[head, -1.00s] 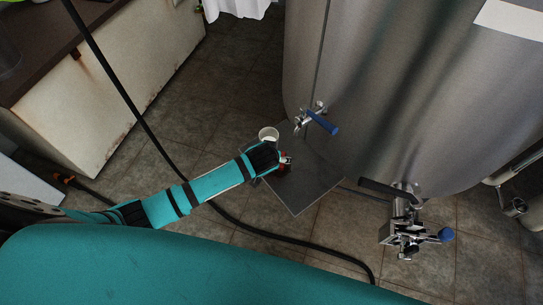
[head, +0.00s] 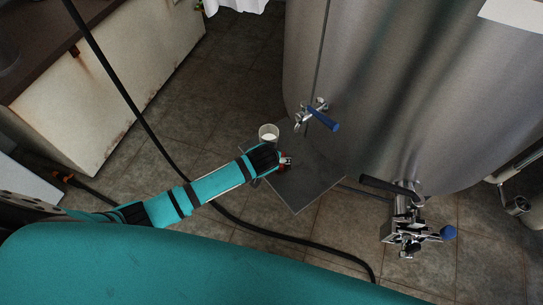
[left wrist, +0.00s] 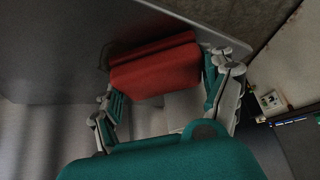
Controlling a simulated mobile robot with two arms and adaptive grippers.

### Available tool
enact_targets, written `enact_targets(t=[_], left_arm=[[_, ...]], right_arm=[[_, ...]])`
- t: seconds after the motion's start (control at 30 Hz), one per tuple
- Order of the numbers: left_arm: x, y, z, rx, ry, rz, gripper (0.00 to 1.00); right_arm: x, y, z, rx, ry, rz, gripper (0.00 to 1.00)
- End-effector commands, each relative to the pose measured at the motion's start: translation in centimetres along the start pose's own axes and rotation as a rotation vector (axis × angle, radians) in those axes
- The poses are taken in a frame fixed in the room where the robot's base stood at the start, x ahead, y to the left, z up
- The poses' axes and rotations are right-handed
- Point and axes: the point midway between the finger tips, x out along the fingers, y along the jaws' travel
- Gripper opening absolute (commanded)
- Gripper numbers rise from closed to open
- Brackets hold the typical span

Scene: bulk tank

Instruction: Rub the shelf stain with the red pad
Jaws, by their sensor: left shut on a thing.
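My left gripper (head: 285,162) reaches in from the left over the grey shelf (head: 304,192), a low flat plate in front of the steel tank. It is shut on the red pad (left wrist: 155,66), a red block held between the two fingers in the left wrist view (left wrist: 165,80). In the head view only a small red bit of the pad shows beside the fingers. The pad is at or just above the shelf; I cannot tell whether it touches. My right gripper is not in view.
A clear cup with white contents (head: 268,133) stands close behind the gripper. A blue-handled tap (head: 322,121) sticks out from the tank (head: 400,90) above the shelf, and a lower valve (head: 405,225) is to the right. A black hose (head: 150,130) crosses the tiled floor.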

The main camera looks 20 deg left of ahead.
Motion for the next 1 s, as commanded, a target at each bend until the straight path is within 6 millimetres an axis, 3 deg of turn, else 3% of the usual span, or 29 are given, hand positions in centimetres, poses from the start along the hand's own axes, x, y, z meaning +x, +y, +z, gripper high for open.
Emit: enact_targets(t=[0.2,1.0], left_arm=[[0.1,0.3,0.1,0.000,0.000,0.001,0.59],[-0.3,5.7,0.8,-0.002,-0.001,0.002,0.59]], right_arm=[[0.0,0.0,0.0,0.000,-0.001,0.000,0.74],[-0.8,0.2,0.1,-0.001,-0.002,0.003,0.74]])
